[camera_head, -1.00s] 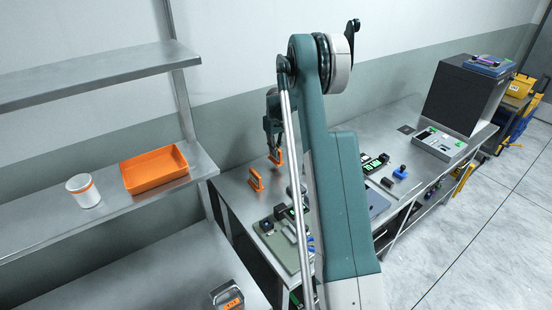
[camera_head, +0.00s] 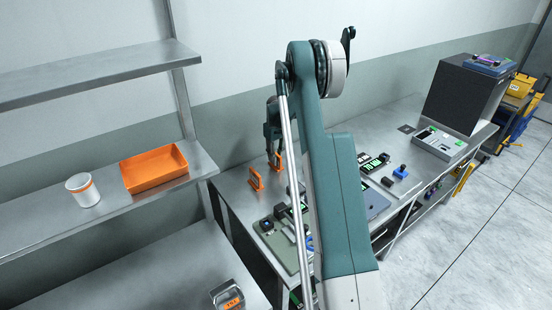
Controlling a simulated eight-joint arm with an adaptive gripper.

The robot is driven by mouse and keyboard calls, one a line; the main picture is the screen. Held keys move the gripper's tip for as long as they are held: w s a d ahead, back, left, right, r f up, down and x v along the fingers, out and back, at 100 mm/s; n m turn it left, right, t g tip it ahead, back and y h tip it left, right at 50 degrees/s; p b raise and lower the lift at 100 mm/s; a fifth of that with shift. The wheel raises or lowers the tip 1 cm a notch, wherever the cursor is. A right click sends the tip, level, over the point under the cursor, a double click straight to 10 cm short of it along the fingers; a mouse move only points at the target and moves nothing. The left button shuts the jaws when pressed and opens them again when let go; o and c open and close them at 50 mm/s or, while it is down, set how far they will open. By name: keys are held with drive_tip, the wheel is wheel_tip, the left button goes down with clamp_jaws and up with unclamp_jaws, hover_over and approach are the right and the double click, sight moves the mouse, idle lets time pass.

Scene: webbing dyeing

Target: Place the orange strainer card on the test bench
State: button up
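Two small orange upright pieces stand at the far left part of the metal test bench (camera_head: 236,190). The left orange piece (camera_head: 256,179) is a thin frame with an opening, clear of my gripper. The right orange piece (camera_head: 278,161) is just below my gripper (camera_head: 272,155), close to its fingertips. I cannot tell which piece, if either, is the strainer card, or whether the fingers touch one. The fingers are small and partly merged with the arm, so their opening is unclear. My arm hides part of the bench's middle.
A metal shelf at left holds an orange tray (camera_head: 155,170) and a white jar (camera_head: 83,190) with an orange band. A green board with small devices (camera_head: 285,240) lies at the bench's front. A grey instrument (camera_head: 440,141) and a black box (camera_head: 466,98) stand at right.

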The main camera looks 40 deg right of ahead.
drive_tip(key=shift+o, duration=0.2)
drive_tip(key=shift+r, duration=0.2)
wheel_tip(320, 180, up, 12)
idle(0.7)
idle(0.6)
